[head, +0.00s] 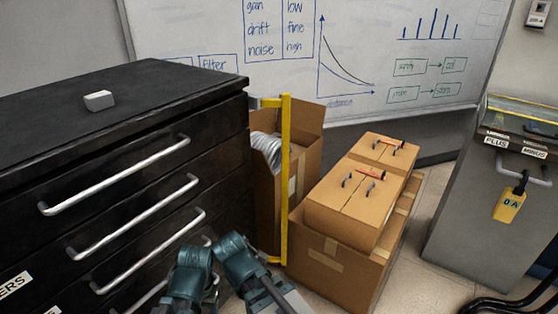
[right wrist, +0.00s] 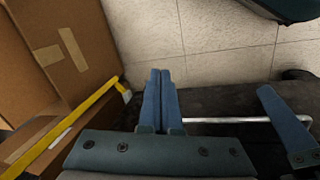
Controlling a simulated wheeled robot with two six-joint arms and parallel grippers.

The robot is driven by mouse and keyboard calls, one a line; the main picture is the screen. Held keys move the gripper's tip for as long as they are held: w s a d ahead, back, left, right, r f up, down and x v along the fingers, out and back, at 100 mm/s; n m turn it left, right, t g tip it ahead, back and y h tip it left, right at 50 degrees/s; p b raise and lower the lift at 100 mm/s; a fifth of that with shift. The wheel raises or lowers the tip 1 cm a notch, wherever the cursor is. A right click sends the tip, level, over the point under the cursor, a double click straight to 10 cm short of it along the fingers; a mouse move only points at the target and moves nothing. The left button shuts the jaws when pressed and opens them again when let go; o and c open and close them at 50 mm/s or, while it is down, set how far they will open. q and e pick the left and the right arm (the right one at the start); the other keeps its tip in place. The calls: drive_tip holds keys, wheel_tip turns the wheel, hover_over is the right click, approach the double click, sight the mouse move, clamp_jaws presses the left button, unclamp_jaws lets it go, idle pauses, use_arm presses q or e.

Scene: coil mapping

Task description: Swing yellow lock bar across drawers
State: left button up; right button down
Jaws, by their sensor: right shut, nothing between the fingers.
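The yellow lock bar (head: 285,180) stands upright at the right front edge of the black drawer cabinet (head: 130,85), held out from it by a bracket at the top. It does not lie across the drawer fronts. In the right wrist view the bar (right wrist: 75,122) runs diagonally at the left. My right gripper (right wrist: 161,75) is shut and empty, with its fingers to the right of the bar and apart from it. In the head view two teal gripper parts are low in front of the drawers; their fingertips are not clear. A blue-grey finger, apparently of my left gripper (right wrist: 275,110), shows at the right.
Silver drawer handles (head: 115,177) stick out from the cabinet front. A grey cabinet (head: 485,200) with a yellow tag is farther right. Some tiled floor is clear.

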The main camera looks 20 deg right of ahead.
drive_tip(key=w+d+r+t+h+b, duration=0.1)
drive_tip(key=w+d+r+t+h, duration=0.2)
drive_tip(key=w+d, duration=0.5)
use_arm(q)
wheel_tip(320, 180, down, 3)
drive_tip(key=shift+f+b, duration=0.2)
drive_tip(key=shift+b, duration=0.8)
use_arm(e)
drive_tip(key=w+d+r+n+t+h, duration=0.3)
drive_tip(key=w+r+n+t+h, duration=0.2)
drive_tip(key=w+r+t, duration=0.5)
drive_tip(key=w+r+n, duration=0.1)
drive_tip(key=w+r, duration=0.4)
drive_tip(key=w, duration=0.3)
drive_tip(key=shift+w+d+n, duration=0.2)
drive_tip(key=shift+n, duration=0.2)
use_arm(q)
drive_tip(key=shift+d, duration=0.1)
